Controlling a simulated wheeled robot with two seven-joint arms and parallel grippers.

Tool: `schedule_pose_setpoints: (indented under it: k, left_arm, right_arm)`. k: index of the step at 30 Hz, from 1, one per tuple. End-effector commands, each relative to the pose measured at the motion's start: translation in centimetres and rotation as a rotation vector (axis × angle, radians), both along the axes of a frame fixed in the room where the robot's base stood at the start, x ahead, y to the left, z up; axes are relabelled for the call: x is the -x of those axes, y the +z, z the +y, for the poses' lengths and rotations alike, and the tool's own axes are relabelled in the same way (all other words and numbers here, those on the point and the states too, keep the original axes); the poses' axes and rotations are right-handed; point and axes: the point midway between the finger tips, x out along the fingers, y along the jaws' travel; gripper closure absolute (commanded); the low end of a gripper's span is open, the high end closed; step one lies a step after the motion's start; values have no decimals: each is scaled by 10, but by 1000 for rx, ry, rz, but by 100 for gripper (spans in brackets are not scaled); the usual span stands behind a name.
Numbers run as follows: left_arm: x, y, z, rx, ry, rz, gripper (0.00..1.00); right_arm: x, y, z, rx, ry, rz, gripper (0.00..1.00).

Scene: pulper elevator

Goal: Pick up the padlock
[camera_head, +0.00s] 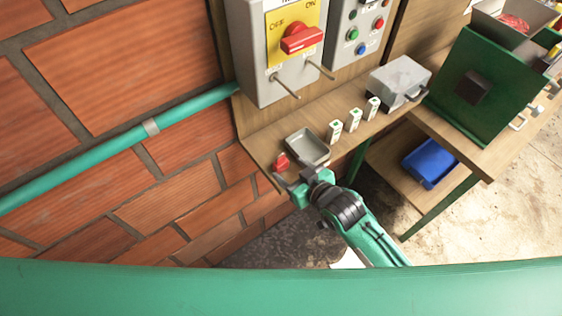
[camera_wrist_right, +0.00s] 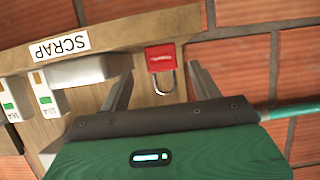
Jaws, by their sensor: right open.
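A small red padlock (camera_head: 282,161) lies on the left end of the wooden shelf, left of a grey tray. In the right wrist view the padlock (camera_wrist_right: 160,58) has a red body and a metal shackle pointing toward my gripper. My right gripper (camera_head: 293,180) is open just in front of the shelf's edge, close to the padlock. In the wrist view its two fingers (camera_wrist_right: 160,85) stand on either side of the shackle, with nothing held between them. My left gripper does not show.
A grey box (camera_head: 399,80) is farther right. The switch panel (camera_head: 268,70) with a red handle is above. A brick wall is left.

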Motion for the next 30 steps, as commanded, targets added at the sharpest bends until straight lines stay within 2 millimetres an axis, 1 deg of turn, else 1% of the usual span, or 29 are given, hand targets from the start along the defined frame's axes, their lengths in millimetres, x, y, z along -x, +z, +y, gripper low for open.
schedule_pose_setpoints:
  k: [4, 8, 10, 15, 23, 27, 29, 30]
  left_arm:
    - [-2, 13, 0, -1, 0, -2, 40]
    - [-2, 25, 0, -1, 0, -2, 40]
    - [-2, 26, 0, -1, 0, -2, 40]
    - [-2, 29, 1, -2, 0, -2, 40]
    - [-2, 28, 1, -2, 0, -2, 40]
    - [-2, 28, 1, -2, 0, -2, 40]
    - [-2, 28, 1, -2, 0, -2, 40]
    - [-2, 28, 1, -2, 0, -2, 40]
  right_arm:
    - [-10, 1, 9, -1, 0, 1, 36]
    - [-22, -2, 20, 0, 0, 1, 36]
    - [-28, -8, 24, 0, 0, 1, 36]
    - [-37, -14, 30, -1, 0, -1, 36]
    - [-37, -15, 31, 0, 0, 0, 36]
    - [-37, -15, 31, 0, 0, 0, 64]
    - [-37, -15, 30, 0, 0, 0, 76]
    - [-37, -15, 30, 0, 0, 0, 84]
